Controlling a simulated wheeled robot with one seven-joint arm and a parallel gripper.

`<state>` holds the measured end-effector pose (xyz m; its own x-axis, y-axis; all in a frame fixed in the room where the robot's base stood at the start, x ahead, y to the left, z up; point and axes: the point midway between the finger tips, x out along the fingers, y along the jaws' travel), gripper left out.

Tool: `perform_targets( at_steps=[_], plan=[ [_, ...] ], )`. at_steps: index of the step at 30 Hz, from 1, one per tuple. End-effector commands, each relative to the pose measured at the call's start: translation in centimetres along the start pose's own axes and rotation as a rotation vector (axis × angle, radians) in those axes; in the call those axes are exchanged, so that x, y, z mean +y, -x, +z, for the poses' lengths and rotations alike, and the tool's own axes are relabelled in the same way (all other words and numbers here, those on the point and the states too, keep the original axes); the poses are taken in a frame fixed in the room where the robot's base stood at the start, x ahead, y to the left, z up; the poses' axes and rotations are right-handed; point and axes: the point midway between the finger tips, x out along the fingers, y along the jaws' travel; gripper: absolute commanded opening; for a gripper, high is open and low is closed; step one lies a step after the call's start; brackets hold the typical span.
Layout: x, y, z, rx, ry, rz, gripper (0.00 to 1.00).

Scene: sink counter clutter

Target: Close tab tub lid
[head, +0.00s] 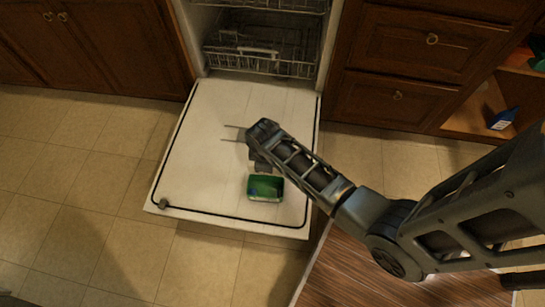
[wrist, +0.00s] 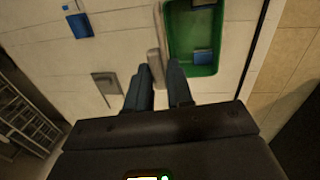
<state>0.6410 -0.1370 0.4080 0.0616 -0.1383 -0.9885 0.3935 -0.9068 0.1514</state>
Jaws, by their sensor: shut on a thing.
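The green tab tub (head: 265,188) sits on the lowered dishwasher door, with its top open. In the wrist view the tub (wrist: 192,68) is at the upper right, with a blue tab (wrist: 203,56) inside. A pale grey-beige strip (wrist: 155,62) stands along the tub's left side; it looks like the raised lid seen nearly edge-on. My gripper (wrist: 159,72) has its fingers on either side of this strip and is shut on it. In the head view my gripper (head: 261,164) is just behind the tub, its fingertips hidden.
The dishwasher door (head: 200,150) lies open and is mostly bare. A loose blue tab (wrist: 78,25) and a grey dispenser hatch (wrist: 106,84) are on it, left of the fingers. The dish rack (head: 260,60) is behind. A wooden surface (head: 350,275) is at front right.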

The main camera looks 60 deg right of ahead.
Motion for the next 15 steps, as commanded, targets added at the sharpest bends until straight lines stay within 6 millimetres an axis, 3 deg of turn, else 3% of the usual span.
perform_targets(
  at_steps=[15],
  plan=[
    [-4.7, -1.2, -0.2, 0.001, 0.009, 0.49, 0.0]
  ],
)
